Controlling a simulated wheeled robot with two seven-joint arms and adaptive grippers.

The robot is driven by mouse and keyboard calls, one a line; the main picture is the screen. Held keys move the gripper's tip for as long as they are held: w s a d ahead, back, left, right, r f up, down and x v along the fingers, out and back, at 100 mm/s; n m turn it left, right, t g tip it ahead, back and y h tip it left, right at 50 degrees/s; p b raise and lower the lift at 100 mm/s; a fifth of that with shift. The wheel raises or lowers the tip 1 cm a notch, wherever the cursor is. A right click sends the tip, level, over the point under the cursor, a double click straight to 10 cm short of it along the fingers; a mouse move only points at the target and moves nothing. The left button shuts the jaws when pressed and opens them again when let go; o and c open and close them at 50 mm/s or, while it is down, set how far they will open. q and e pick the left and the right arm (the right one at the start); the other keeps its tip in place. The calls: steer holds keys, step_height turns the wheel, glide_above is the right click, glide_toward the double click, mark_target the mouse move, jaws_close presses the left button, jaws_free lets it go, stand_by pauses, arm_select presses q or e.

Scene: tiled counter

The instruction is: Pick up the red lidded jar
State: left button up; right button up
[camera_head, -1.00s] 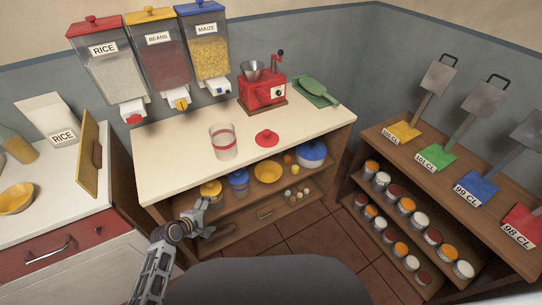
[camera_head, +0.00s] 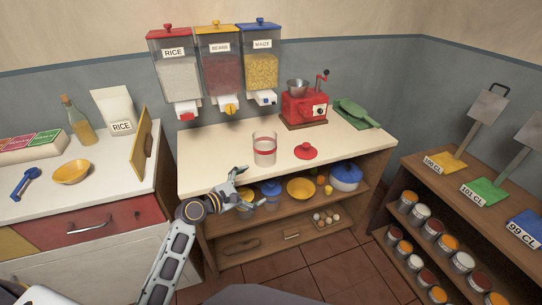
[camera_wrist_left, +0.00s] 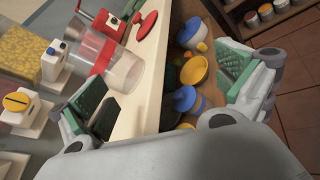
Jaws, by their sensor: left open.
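A clear jar with a red band (camera_head: 264,148) stands upright and open-topped on the cream counter (camera_head: 215,160). A round red lid with a knob (camera_head: 306,151) lies on the counter to its right, apart from the jar. My left gripper (camera_head: 243,190) is open and empty at the counter's front edge, in front of and lower than the jar. In the left wrist view the jar (camera_wrist_left: 112,62) appears tilted, beyond the open fingers (camera_wrist_left: 165,92), and the lid (camera_wrist_left: 146,26) shows behind it. My right gripper is not in view.
Dispensers of rice (camera_head: 178,75), beans and maize hang on the wall behind. A red grinder (camera_head: 304,108) and a green scoop (camera_head: 356,114) stand at the back right. The shelf below holds a yellow bowl (camera_head: 301,188) and a blue-lidded pot (camera_head: 345,177).

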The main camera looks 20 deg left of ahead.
mark_target(258, 151)
arm_select(q)
steer(key=w+a+r+n+t, duration=0.3)
steer(key=w+a+r+n, duration=0.1)
steer(key=n, duration=0.4)
steer(key=shift+w+a+r+n+y, duration=0.3)
steer(key=shift+a+r+y, duration=0.1)
steer(key=shift+a, duration=0.3)
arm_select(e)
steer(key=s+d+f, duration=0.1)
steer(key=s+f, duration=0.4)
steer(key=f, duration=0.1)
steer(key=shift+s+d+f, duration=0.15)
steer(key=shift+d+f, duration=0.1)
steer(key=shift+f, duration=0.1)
arm_select(q)
steer(key=shift+x, duration=4.3)
steer(key=shift+r, duration=0.1)
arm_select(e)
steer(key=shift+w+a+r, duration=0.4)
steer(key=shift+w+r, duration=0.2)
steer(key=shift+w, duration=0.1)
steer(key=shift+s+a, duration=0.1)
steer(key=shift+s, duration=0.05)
arm_select(q)
steer(key=shift+w+b, duration=0.1)
steer(key=shift+b, duration=0.2)
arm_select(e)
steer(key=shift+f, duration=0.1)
